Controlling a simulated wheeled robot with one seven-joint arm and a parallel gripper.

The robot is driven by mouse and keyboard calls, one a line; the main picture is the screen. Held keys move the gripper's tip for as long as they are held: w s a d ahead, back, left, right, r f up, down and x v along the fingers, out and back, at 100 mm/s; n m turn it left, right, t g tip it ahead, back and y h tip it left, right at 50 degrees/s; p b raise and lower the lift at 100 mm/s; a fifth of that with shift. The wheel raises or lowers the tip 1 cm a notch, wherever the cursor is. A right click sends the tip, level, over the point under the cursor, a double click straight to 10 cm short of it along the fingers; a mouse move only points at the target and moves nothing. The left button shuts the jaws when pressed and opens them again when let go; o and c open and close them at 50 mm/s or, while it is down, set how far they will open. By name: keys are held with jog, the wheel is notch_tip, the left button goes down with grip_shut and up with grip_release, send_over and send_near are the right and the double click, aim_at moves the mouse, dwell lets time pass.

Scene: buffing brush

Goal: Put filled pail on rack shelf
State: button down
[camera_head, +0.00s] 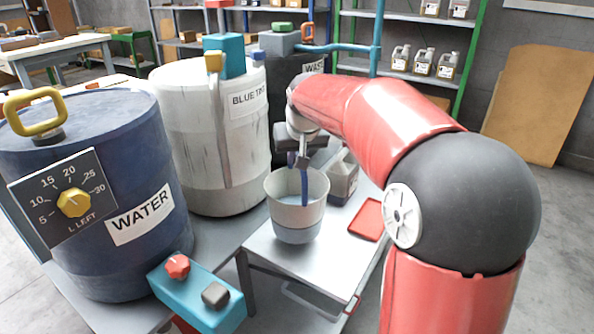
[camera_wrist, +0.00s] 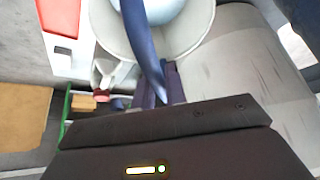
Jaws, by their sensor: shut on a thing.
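The pail (camera_head: 297,218), whitish with a blue-grey lower part, is at the small metal table (camera_head: 268,247) in the head view, upright. I cannot tell whether its base touches the top. My gripper (camera_head: 301,160) is above its rim, shut on its blue handle (camera_head: 305,188). In the wrist view the handle (camera_wrist: 145,50) runs from my gripper (camera_wrist: 160,85) across the pail's pale rim (camera_wrist: 105,30). A pale blue surface (camera_wrist: 160,10) shows inside. The rack (camera_head: 405,75), with green posts and grey-blue shelves, stands at the back with several jugs (camera_head: 423,62) on it.
A blue WATER drum (camera_head: 95,185) and a white drum (camera_head: 180,140) stand left. A teal control box (camera_head: 195,290) is in front. Bare floor (camera_head: 557,220) lies at far right.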

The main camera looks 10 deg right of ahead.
jog(key=shift+f, duration=1.95)
jog(key=c, duration=1.9)
grip_release()
jog(key=shift+f+b, duration=0.25)
jog(key=shift+b, duration=0.05)
jog(key=o, duration=0.5)
jog(key=shift+c, duration=0.2)
